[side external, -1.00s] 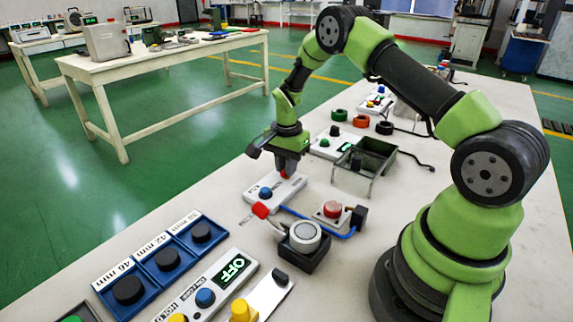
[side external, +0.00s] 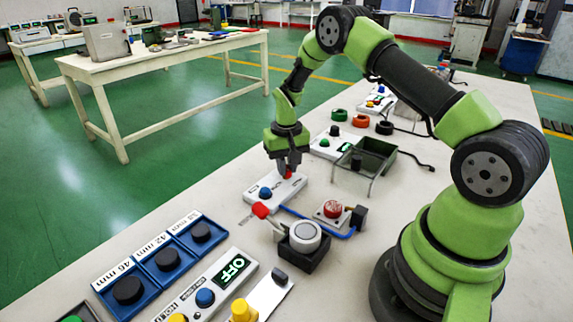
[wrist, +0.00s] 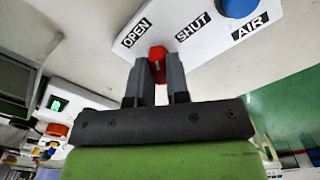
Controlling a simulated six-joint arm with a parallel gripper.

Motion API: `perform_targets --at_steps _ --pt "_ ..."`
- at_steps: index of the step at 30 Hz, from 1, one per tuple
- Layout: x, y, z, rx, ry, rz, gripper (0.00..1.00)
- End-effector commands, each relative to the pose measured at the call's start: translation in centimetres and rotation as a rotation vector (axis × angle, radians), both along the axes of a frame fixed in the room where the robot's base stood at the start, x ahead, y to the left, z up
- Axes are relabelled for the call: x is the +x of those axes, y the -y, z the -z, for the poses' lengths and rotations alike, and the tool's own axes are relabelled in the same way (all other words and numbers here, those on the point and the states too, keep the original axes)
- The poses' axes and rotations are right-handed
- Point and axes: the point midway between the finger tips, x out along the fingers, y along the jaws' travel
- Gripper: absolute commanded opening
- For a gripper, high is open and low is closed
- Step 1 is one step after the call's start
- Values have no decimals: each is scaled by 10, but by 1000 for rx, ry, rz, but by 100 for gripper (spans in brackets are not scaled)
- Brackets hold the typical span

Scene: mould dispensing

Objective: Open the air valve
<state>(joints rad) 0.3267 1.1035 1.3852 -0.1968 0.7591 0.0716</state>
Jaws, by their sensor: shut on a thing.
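The white air valve panel (side external: 284,194) lies on the bench below my gripper (side external: 288,171). In the wrist view the panel (wrist: 200,42) carries the labels OPEN, SHUT and AIR. The red valve handle (wrist: 157,53) sits between my gripper's two fingers (wrist: 157,70), and they are shut on it. It stands just below the OPEN and SHUT labels. The fingers hide part of it, so I cannot tell its exact setting. A blue knob (side external: 265,192) is on the panel's other end, near the AIR label.
A red-handled part (side external: 260,210) and a round grey-topped device (side external: 305,235) stand close in front. Blue trays (side external: 168,260) line the front left.

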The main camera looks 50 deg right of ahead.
Motion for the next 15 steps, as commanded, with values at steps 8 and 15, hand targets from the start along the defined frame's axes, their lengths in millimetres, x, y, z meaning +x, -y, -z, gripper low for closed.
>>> perform_targets --at_steps 8,15 --pt "0 0 -1 0 1 -255 0" --pt "0 0 -1 -1 2 -437 0"
